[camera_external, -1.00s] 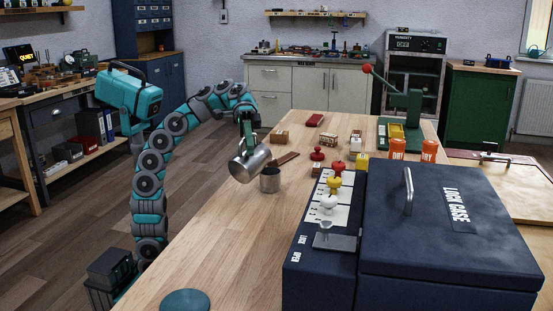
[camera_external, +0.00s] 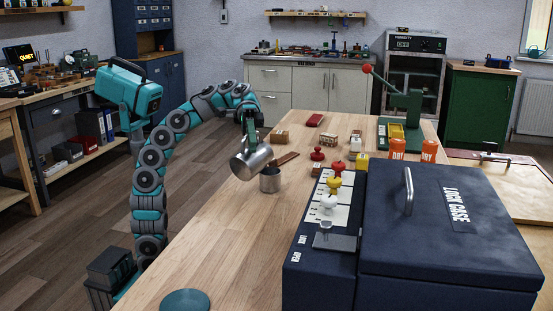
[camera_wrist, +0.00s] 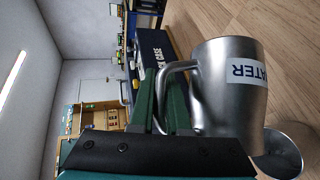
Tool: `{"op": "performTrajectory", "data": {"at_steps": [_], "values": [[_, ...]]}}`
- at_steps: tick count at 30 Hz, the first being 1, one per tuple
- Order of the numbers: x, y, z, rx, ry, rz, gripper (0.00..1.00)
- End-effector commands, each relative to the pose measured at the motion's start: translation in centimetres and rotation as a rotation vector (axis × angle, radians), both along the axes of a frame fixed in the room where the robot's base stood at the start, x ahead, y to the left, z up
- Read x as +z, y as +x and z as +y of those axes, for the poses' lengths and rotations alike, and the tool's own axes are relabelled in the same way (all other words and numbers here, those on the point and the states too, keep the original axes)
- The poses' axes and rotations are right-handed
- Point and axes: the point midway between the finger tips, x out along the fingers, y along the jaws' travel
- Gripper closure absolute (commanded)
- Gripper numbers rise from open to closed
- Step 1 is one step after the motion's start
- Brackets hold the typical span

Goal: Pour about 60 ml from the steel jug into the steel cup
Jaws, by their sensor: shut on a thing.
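My gripper (camera_external: 250,134) is shut on the jug's handle. In the wrist view the jug (camera_wrist: 232,110) shows a "WATER" label, and my gripper's green fingers (camera_wrist: 160,105) close on its handle. The steel cup (camera_external: 270,181) stands upright on the bench, just below and right of the jug. In the wrist view the cup (camera_wrist: 280,155) is partly hidden behind the jug. No stream of liquid shows, and the level inside either is not visible.
The wooden bench (camera_external: 225,240) is clear in front of the cup. A brown flat block (camera_external: 286,157) lies behind it. A green disc (camera_external: 185,301) lies at the near edge.

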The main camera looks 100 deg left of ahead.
Motion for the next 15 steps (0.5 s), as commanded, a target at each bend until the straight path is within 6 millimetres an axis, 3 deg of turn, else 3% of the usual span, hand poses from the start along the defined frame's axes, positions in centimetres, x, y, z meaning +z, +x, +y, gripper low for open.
{"op": "performTrajectory", "data": {"at_steps": [5, 10, 15], "values": [[-1.6, -0.7, -1.6, 0.001, 0.092, -0.040, 1.00], [-4.1, -1.6, -3.7, -0.005, 0.318, -0.137, 1.00], [-5.2, -1.8, -4.2, -0.002, 0.446, -0.190, 1.00]]}}
